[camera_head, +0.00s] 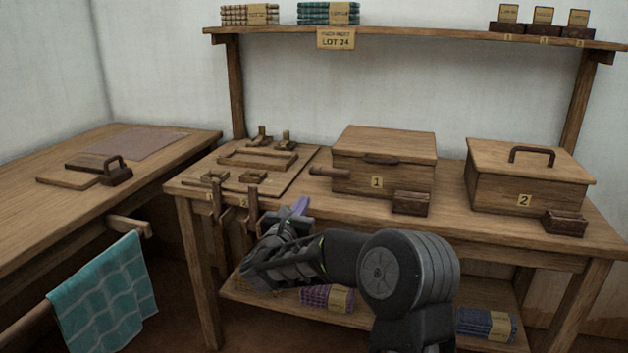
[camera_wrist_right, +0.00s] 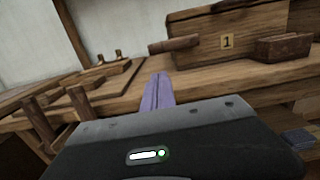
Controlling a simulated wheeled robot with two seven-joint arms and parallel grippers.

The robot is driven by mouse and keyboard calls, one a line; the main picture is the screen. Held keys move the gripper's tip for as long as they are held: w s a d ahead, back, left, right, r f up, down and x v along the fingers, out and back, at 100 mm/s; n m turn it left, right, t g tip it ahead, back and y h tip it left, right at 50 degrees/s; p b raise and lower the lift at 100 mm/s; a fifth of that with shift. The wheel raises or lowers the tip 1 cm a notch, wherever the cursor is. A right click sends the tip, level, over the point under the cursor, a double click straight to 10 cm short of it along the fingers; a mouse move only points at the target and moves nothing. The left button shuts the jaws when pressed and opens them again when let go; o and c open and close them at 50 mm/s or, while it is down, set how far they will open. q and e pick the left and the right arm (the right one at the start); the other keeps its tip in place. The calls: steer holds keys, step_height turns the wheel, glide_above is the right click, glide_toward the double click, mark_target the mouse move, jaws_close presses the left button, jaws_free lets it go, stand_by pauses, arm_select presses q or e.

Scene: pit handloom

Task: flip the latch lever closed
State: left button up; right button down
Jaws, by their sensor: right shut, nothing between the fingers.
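My right gripper (camera_head: 299,207) has purple fingers, shut with nothing between them. It is in front of the bench edge, below and left of box 1 (camera_head: 384,150); its fingers also show in the wrist view (camera_wrist_right: 158,92). A short wooden bar (camera_head: 329,172) sticks out left from box 1's front, and it shows above the fingertips in the wrist view (camera_wrist_right: 174,44), apart from them. Two upright wooden levers (camera_head: 250,207) stand at the bench's front left edge, left of the gripper. I cannot tell which of these is the latch lever. My left gripper is not in view.
Box 2 (camera_head: 528,178) stands at the right, with small wooden holders in front of both boxes. A board with a wooden frame (camera_head: 257,160) lies at the left. A shelf (camera_head: 430,36) spans above. A teal cloth (camera_head: 105,295) hangs at lower left.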

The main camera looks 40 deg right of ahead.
mark_target(331, 173)
steer(key=shift+d, duration=0.1)
steer(key=x, duration=1)
stand_by(0.5)
